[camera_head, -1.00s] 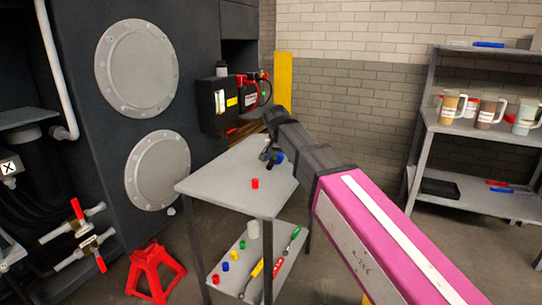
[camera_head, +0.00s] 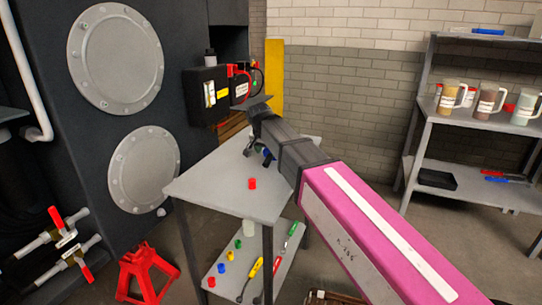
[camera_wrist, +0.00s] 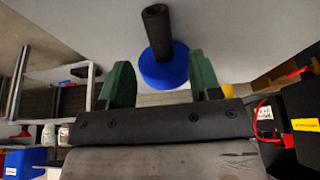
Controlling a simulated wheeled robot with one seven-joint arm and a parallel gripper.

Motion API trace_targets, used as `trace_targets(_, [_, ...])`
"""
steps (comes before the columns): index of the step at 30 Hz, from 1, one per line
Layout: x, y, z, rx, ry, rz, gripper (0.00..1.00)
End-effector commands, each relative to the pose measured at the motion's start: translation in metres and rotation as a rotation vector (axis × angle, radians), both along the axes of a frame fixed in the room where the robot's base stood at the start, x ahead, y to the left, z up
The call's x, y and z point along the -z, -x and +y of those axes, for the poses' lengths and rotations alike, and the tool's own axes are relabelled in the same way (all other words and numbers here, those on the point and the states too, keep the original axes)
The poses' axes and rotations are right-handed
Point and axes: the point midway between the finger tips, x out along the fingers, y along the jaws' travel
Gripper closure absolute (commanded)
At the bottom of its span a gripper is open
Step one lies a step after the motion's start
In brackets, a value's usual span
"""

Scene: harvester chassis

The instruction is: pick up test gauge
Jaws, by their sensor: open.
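The test gauge appears to be the round blue piece with a black cylindrical stem. In the wrist view the blue piece (camera_wrist: 163,68) lies between the two green fingers of my gripper (camera_wrist: 160,75), with space on both sides. Its black stem (camera_wrist: 157,30) points away from the gripper. In the head view my gripper (camera_head: 257,150) is open over the back part of the small grey table (camera_head: 215,185). A bit of the blue piece (camera_head: 266,153) shows beside the fingers; my arm hides the rest.
A red cap (camera_head: 252,183) sits on the tabletop in front of my gripper. The lower shelf (camera_head: 228,282) holds coloured caps and tools. A red jack stand (camera_head: 146,272) is on the floor to the left. A shelf rack (camera_head: 470,140) with jugs stands right.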

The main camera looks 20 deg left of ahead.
Motion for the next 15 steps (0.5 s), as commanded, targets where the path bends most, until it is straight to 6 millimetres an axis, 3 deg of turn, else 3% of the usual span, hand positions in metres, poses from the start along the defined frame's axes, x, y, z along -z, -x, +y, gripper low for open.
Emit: trace_targets(15, [0.047,-0.020,0.000,0.000,0.000,0.000,0.42])
